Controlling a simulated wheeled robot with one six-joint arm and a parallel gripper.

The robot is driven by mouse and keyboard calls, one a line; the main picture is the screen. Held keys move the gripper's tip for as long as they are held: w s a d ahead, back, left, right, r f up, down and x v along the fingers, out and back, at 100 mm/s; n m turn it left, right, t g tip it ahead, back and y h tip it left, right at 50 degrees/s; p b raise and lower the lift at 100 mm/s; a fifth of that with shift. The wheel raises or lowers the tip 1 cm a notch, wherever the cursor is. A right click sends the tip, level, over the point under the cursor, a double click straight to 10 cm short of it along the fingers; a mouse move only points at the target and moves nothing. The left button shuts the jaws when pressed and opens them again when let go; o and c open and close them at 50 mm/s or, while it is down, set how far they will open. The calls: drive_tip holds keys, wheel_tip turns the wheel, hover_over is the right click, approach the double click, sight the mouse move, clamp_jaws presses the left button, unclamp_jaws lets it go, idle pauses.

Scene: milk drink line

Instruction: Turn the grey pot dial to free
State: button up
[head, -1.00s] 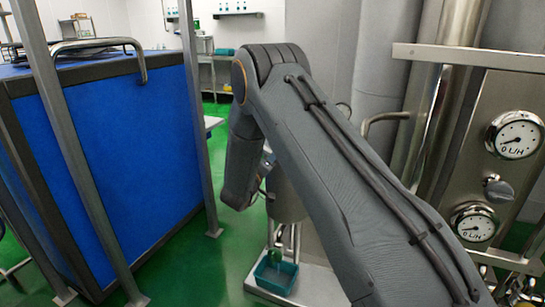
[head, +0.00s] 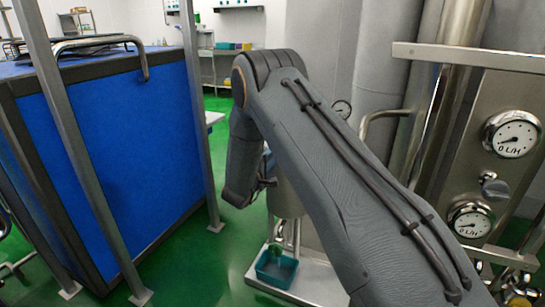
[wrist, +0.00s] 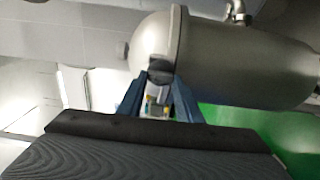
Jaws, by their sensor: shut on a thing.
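The grey pot dial (wrist: 160,67) is a dark grey knob at the end of the steel pot (wrist: 235,62) in the wrist view. My gripper (wrist: 160,88) has its two blue fingers on either side of the dial and is shut on it. A small patch of yellow and white shows between the fingers, below the knob. In the head view the pot (head: 287,197) stands partly behind my arm, and the dial is hidden there. The setting that the dial points to cannot be read.
A teal bin (head: 276,268) sits on a pale platform low in front of the pot. A steel panel (head: 475,120) with gauges and a knob stands at the right. A large blue cabinet (head: 120,165) and metal posts fill the left. Green floor lies between.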

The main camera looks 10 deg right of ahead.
drive_tip(key=shift+w, duration=0.1)
idle(0.3)
drive_tip(key=o, duration=1.1)
drive_tip(key=shift+c, duration=0.2)
drive_tip(key=v, duration=0.8)
drive_tip(key=shift+b, duration=0.3)
drive_tip(key=shift+w, duration=0.1)
